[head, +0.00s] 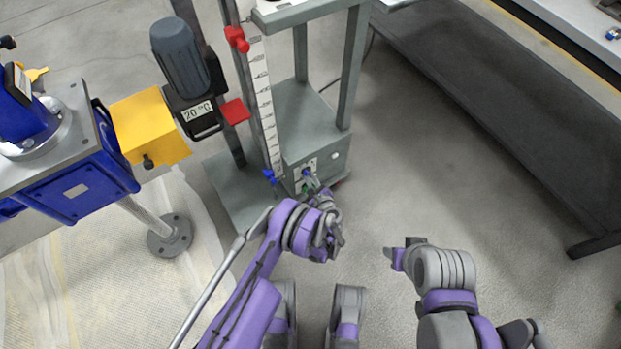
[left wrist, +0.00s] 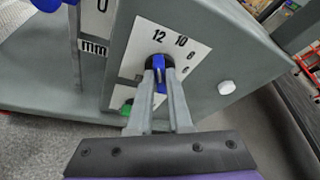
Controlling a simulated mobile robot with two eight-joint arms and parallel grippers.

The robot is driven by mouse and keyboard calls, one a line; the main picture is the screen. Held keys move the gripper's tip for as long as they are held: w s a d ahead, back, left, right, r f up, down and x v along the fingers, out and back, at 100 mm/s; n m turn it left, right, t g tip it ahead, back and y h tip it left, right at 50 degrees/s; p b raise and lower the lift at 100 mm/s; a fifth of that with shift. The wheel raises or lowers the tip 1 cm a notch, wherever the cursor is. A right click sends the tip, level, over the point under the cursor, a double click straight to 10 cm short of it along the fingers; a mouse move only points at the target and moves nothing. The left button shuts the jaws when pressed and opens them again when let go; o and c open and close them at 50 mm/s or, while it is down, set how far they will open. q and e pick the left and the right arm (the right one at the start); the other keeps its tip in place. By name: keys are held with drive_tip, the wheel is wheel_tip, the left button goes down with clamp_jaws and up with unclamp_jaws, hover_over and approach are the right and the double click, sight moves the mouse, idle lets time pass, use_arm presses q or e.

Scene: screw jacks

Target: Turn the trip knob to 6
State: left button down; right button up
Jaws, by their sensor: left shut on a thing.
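The trip knob is a dark round knob with a blue bar (left wrist: 159,74) on a white scale plate (left wrist: 140,50) in the left wrist view. The numbers 12, 10, 8 and 6 run around its upper right. My left gripper (left wrist: 160,70) is shut on the knob, one finger each side of the blue bar. The bar's upper end is just below the 12; the fingers partly hide the rest. In the head view the left gripper (head: 309,178) is at the front of the grey box (head: 325,158). My right arm's end (head: 400,251) hangs clear to the right, its jaws unclear.
A green button (left wrist: 126,107) is left of the knob and a white button (left wrist: 228,87) is right of it. A vertical scale (head: 263,95) with red and blue clamps stands left. A yellow block (head: 150,125) and a dark bench (head: 510,115) flank the open floor.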

idle(0.3)
use_arm(q)
drive_tip(key=shift+w+d+m+g+y+b, duration=0.2)
drive_tip(key=shift+m+g+y+b, duration=0.4)
drive_tip(key=shift+m+b, duration=0.5)
drive_tip(key=shift+w+d+m+g+y+b, duration=0.15)
drive_tip(key=shift+m+g+y+b, duration=0.35)
drive_tip(key=shift+m+y+b, duration=0.5)
drive_tip(key=shift+s+r+m+h, duration=0.1)
drive_tip(key=shift+m+h, duration=0.2)
drive_tip(key=c, duration=0.8)
unclamp_jaws()
drive_tip(key=shift+c, duration=0.2)
drive_tip(key=p+v, duration=0.2)
drive_tip(key=v, duration=0.8)
drive_tip(key=shift+s+d+r+p, duration=0.2)
drive_tip(key=shift+s+d+p, duration=0.05)
drive_tip(key=shift+s+p, duration=0.05)
